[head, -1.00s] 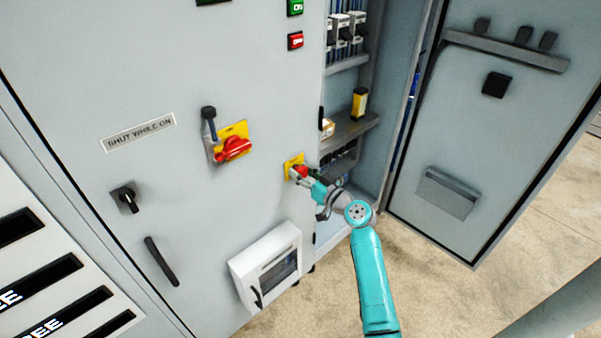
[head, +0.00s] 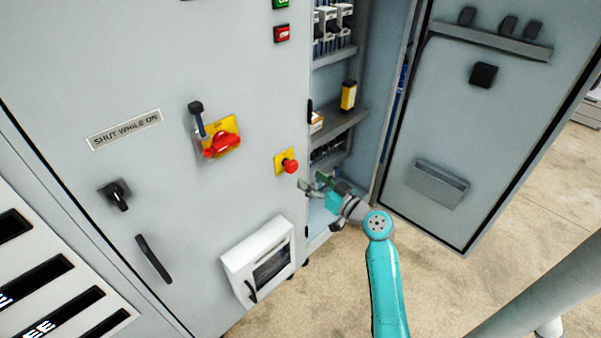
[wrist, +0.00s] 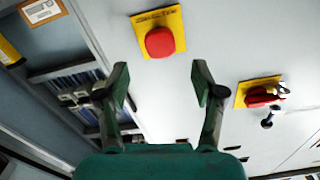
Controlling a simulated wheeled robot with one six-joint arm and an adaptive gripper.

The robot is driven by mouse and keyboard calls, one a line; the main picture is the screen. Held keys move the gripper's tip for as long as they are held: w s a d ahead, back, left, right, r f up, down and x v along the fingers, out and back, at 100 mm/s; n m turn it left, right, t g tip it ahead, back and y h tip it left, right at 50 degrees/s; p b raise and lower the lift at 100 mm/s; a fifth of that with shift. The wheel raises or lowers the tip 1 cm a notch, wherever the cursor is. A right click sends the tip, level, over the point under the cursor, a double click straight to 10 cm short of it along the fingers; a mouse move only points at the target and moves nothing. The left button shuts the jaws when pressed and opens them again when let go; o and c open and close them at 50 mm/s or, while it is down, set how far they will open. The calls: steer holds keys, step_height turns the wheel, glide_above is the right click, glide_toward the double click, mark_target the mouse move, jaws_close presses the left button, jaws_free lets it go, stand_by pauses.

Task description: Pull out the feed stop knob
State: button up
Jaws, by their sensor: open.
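The feed stop knob is a red mushroom-shaped knob (head: 291,166) on a yellow plate (head: 281,159) on the cabinet front. In the wrist view the red knob (wrist: 160,42) shows ahead of the fingers, centred between them, with lettering on its yellow plate above it. My gripper (head: 313,182) is open and empty, just right of and below the knob in the head view. In the wrist view my gripper (wrist: 160,78) has its two fingers wide apart, and the knob lies beyond their tips, apart from them.
A red rotary switch (head: 222,146) on a yellow plate is left of the knob. A white box (head: 257,262) juts out below. The open cabinet bay with shelves (head: 343,122) is to the right, and its door (head: 492,110) stands open. Floor is free in front.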

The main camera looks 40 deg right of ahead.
steer(key=shift+s, duration=1.9)
steer(key=shift+d, duration=0.1)
steer(key=s+a+f+m+g+h, duration=0.3)
steer(key=s+a+f+g, duration=0.1)
steer(key=s+a+f, duration=1.15)
steer(key=s+a+r+n, duration=0.1)
steer(key=s+a+r, duration=0.3)
steer(key=s, duration=0.3)
steer(key=s+a+r+n+y, duration=0.1)
steer(key=s+a+r+n, duration=0.1)
steer(key=s, duration=0.5)
steer(key=s+a+r+n+y, duration=0.1)
steer(key=s+a+r, duration=0.4)
steer(key=s+r, duration=0.1)
steer(key=shift+s+a+n+t, duration=0.3)
steer(key=shift+s+n+t, duration=0.1)
steer(key=shift+s, duration=0.45)
